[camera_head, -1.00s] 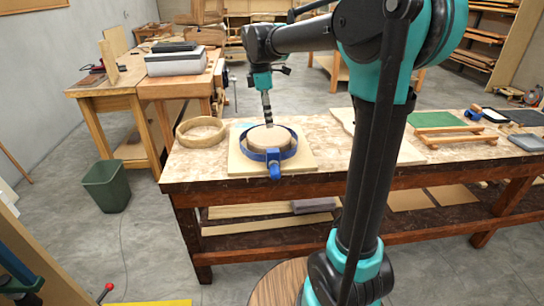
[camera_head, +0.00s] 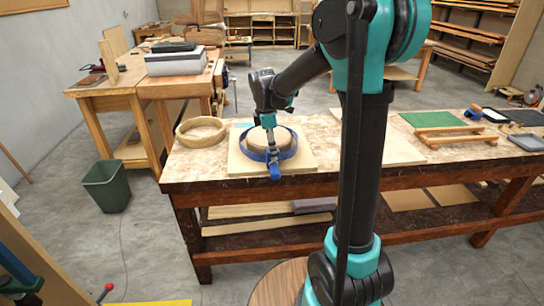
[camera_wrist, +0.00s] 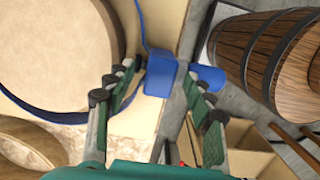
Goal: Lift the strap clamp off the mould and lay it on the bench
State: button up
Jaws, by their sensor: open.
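The blue strap clamp (camera_head: 291,151) lies as a loop around the round wooden mould (camera_head: 264,139), with visible slack at the sides. Its blue buckle (camera_head: 275,172) hangs at the front of the loop, near the front edge of the square base board. My gripper (camera_head: 272,154) points down over the front of the loop. In the wrist view my gripper (camera_wrist: 160,76) is open, with the buckle (camera_wrist: 161,74) between its two fingers. The mould (camera_wrist: 55,45) fills the upper left there. Whether a finger touches the buckle, I cannot tell.
The mould's base board (camera_head: 240,168) rests on the bench (camera_head: 335,183). A bent wood ring (camera_head: 200,132) lies to the left. A pale sheet (camera_head: 400,150), a green mat (camera_head: 432,119) and a wooden rack (camera_head: 455,137) lie to the right. Some bare bench top shows between them.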

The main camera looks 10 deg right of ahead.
jog(key=shift+f, duration=0.1)
jog(key=c, duration=1.2)
jog(key=shift+o, duration=0.2)
notch_tip(320, 180, up, 29)
dwell(1.0)
